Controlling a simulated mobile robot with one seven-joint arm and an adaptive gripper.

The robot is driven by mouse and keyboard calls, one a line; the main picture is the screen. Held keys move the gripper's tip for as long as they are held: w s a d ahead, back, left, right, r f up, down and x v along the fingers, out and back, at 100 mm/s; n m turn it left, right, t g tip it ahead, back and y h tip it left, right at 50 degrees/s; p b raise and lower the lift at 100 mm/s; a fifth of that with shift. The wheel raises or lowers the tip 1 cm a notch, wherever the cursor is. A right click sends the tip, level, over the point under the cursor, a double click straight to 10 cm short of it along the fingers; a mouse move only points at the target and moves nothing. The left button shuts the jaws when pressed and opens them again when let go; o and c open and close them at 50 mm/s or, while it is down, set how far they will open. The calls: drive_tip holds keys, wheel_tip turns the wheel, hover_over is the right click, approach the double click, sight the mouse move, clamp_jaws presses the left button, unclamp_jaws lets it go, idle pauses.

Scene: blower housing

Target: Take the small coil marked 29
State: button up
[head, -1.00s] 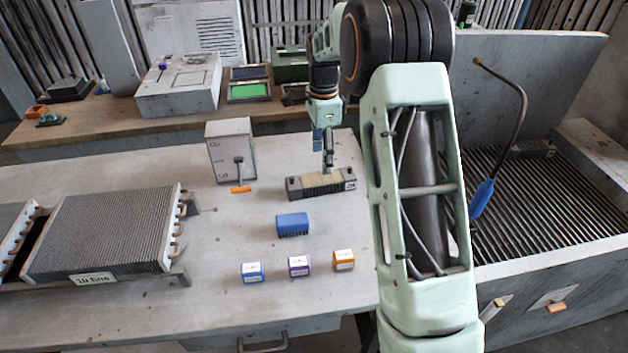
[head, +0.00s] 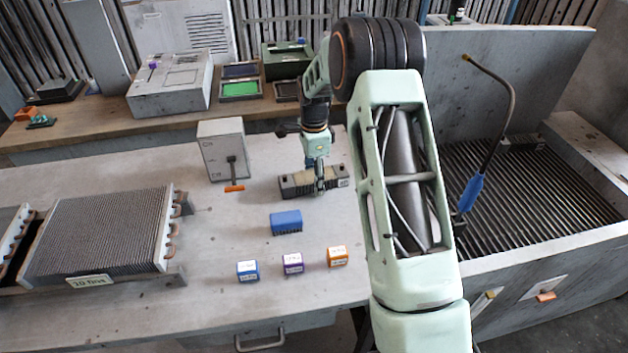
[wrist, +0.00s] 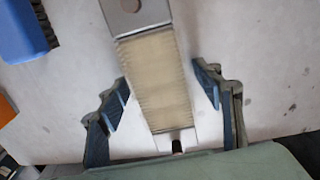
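The small coil (head: 297,184) lies on the grey workbench, a short finned block with dark ends and a pale label at its right end; the number is too small to read for certain. In the wrist view the coil's pale finned middle (wrist: 160,75) runs between my fingers, with a grey end plate holding a round hole at the top. My gripper (head: 320,185) is low over the coil in the head view. In the wrist view my gripper (wrist: 163,92) is open, its blue-padded fingers on both sides of the coil, with a visible gap at the right finger.
A blue brush-like block (head: 286,222) lies in front of the coil, with blue, purple and orange small boxes (head: 292,264) nearer the edge. A grey switch box (head: 222,150) stands to the left. A large finned coil (head: 100,235) fills the bench's left side.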

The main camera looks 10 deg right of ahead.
drive_tip(key=c, duration=1.5)
drive_tip(key=shift+c, duration=0.4)
drive_tip(key=shift+w+r, duration=0.1)
drive_tip(key=shift+r, duration=0.1)
drive_tip(key=shift+r, duration=0.25)
wheel_tip(320, 180, up, 2)
drive_tip(key=shift+r, duration=0.1)
drive_tip(key=a+r, duration=0.1)
drive_tip(key=r, duration=0.1)
drive_tip(key=s+a+r+b, duration=0.1)
drive_tip(key=a+r, duration=0.1)
drive_tip(key=s+a+r, duration=0.1)
drive_tip(key=r, duration=0.1)
drive_tip(key=shift+s+a, duration=0.25)
drive_tip(key=s+a+r+b, duration=0.1)
drive_tip(key=s+a+r, duration=0.3)
drive_tip(key=a, duration=0.3)
drive_tip(key=shift+s+a+b, duration=0.3)
drive_tip(key=shift+a+b, duration=0.05)
drive_tip(key=shift+b, duration=0.05)
